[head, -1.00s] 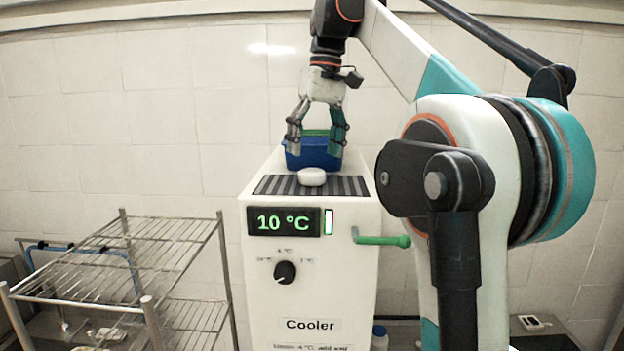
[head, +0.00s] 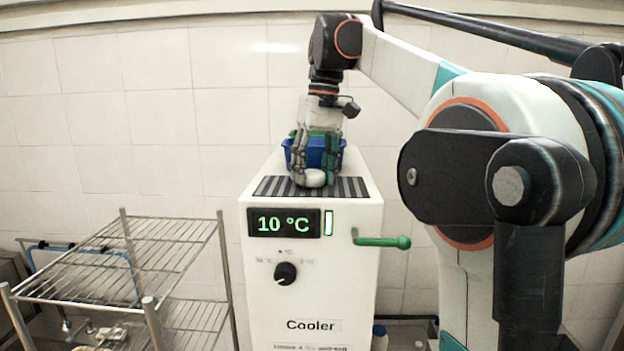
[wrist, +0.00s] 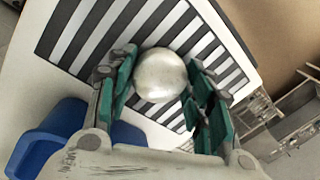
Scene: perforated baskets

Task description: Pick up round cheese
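The round cheese (head: 314,178) is a small pale disc on the black-and-white striped grate on top of the cooler. In the wrist view the cheese (wrist: 160,75) lies between the two green-padded fingers of my gripper (wrist: 164,80). The left fingertip is very close to its edge, and I cannot tell whether it touches. A narrow gap shows on the right side. In the head view my gripper (head: 315,180) points down, with its fingers on either side of the cheese and their tips near the grate.
The cooler (head: 265,270) is white, with a 10 °C display, a knob and a green handle (head: 383,242). A blue perforated basket (head: 292,152) stands behind the cheese, close to my gripper. A wire rack (head: 130,250) stands at the left.

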